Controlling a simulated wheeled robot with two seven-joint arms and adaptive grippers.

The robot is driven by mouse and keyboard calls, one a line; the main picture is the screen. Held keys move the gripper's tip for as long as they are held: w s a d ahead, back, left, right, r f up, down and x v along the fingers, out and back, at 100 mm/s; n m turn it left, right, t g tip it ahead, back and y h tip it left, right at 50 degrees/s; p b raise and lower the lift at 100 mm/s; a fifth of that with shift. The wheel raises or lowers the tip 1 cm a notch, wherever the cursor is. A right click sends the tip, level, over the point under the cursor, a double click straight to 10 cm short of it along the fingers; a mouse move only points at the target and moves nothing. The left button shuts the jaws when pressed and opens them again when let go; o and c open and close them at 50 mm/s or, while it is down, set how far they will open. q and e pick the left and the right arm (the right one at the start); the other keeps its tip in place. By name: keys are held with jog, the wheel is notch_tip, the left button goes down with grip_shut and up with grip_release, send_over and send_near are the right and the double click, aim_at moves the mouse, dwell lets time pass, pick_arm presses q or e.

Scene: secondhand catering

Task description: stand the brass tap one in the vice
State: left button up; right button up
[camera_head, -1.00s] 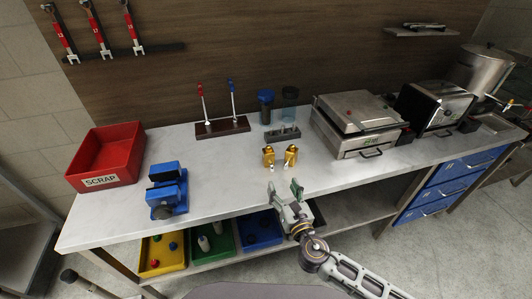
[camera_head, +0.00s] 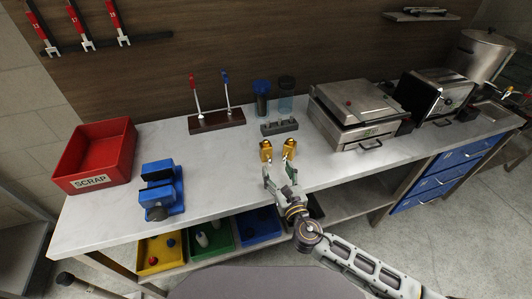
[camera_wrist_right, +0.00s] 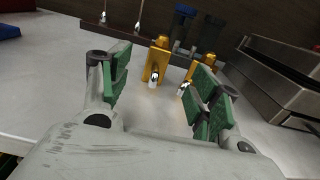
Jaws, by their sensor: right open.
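Two brass taps stand side by side on the bench, a left one (camera_head: 266,150) and a right one (camera_head: 290,148). In the right wrist view the left tap (camera_wrist_right: 157,62) shows between the fingers, farther off. The right tap (camera_wrist_right: 186,82) is partly hidden by the right-hand finger. I cannot tell which tap is meant. My right gripper (camera_head: 281,174) is open and empty, just in front of the taps and apart from them. Its green pads show in the wrist view (camera_wrist_right: 160,90). The blue vice (camera_head: 162,190) stands at the bench's front left, with nothing visible between its jaws. My left gripper is not in view.
A red scrap bin (camera_head: 97,158) stands left of the vice. Behind the taps are a grey block with holes (camera_head: 279,127) and a lever rack (camera_head: 217,121). A steel grill (camera_head: 355,110) stands right. The bench (camera_head: 222,170) is clear between vice and taps.

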aim_at(268, 149)
jog(key=shift+p+x, duration=0.35)
jog(key=shift+x, duration=3.7)
jog(key=shift+w, duration=0.1)
jog(key=shift+p+x, duration=0.3)
jog(key=shift+x, duration=2.2)
jog(key=shift+d, duration=0.1)
grip_shut()
